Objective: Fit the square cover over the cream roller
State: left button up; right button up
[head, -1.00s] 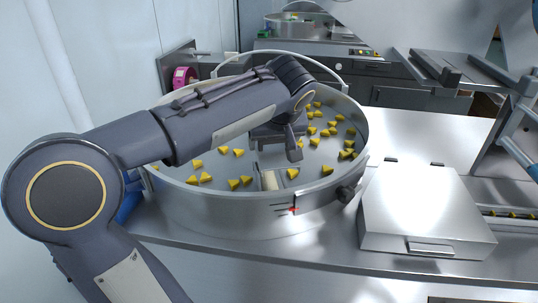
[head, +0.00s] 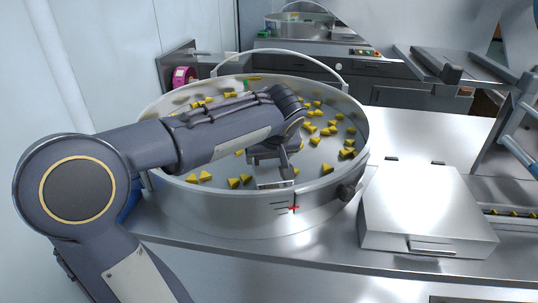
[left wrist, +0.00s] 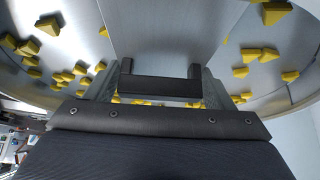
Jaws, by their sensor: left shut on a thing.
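My left gripper (head: 285,168) reaches down into the round steel bowl (head: 225,212) near its front wall. In the left wrist view it is shut on a black handle (left wrist: 160,87). A flat grey metal plate (left wrist: 180,32), which looks like the square cover, spreads beyond the handle. In the head view the arm hides most of it; a pale metal edge (head: 275,185) shows below the gripper, close to the bowl's front rim. The cream roller cannot be made out in either view now. My right gripper is not in view.
Several yellow wedge-shaped pieces (head: 347,153) lie around the bowl floor. A closed steel box (head: 425,205) with a front handle stands to the right of the bowl. A curved rail (head: 285,54) arches over the bowl's back.

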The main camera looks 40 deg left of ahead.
pick_arm(q)
jog(key=shift+f+b, duration=0.3)
jog(key=shift+f, duration=0.05)
jog(key=o, duration=1.1)
jog(key=shift+r, duration=0.1)
jog(key=shift+r+p, duration=0.15)
jog(key=shift+p, duration=0.15)
jog(key=shift+s+d+r+p, duration=0.1)
jog(key=shift+d+r+p, duration=0.1)
jog(key=shift+r+p, duration=0.5)
jog(key=v, duration=1.1)
jog(key=s+d+f+m+h, duration=0.2)
jog(key=s+d+f+h, duration=0.1)
jog(key=s+d+f, duration=0.1)
jog(key=s+d+f+m+h, duration=0.3)
jog(key=s+d+f, duration=0.1)
jog(key=s+f, duration=0.3)
jog(key=s+d+f+m+t+h, duration=0.1)
jog(key=s+d+f+m+h, duration=0.1)
jog(key=f, duration=0.6)
jog(key=shift+s+d+f+m+h, duration=0.1)
jog(key=shift+s+d+m+h, duration=0.15)
jog(key=shift+s, duration=0.4)
jog(key=shift+s+d+f+m, duration=0.15)
jog(key=shift+s+d, duration=0.2)
jog(key=shift+s, duration=0.25)
jog(key=shift+s+d+f+m+h, duration=0.1)
jog(key=shift+s+d+m+h, duration=0.2)
jog(key=shift+s, duration=0.35)
